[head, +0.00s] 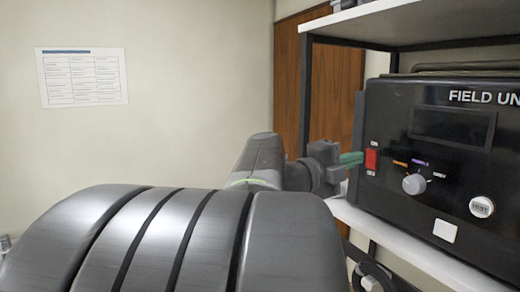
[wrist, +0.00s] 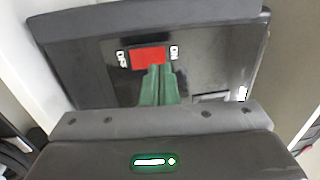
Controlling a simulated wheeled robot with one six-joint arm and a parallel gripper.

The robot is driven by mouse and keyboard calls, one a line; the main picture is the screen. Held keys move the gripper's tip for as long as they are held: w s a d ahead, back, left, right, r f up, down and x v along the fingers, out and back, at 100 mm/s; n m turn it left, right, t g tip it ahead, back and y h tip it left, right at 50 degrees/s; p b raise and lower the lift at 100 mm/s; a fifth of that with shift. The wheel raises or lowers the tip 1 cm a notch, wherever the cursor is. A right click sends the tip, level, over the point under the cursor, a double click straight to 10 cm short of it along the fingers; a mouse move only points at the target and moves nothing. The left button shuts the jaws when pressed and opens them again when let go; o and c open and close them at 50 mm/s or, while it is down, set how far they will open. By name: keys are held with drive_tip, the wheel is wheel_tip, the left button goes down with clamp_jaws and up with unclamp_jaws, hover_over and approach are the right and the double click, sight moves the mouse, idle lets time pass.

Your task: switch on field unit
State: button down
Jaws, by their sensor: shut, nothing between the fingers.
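The field unit (head: 400,225) is a black box on a shelf at the right of the head view. Its display (head: 452,127) is dark. A red power switch (head: 371,160) with ON above and OFF below sits at its left edge; the switch also shows in the wrist view (wrist: 149,57). My gripper (head: 360,158) has green fingers, shut together and empty. The fingertips (wrist: 157,68) are at the switch's lower edge in the wrist view; I cannot tell whether they touch it. The fingers hide a little of the panel behind them.
A grey knob (head: 414,184), a round TEST button (head: 481,207) and a white square (head: 444,230) are on the panel right of the switch. The shelf board (head: 400,242) runs below the unit, and an upper shelf (head: 410,22) is above. A paper chart (head: 82,77) hangs on the wall.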

sight(370, 152)
drive_tip(key=shift+x, duration=1.4)
drive_tip(key=shift+w+d+r+p, duration=0.1)
drive_tip(key=shift+d+r+p, duration=0.05)
drive_tip(key=shift+p, duration=0.25)
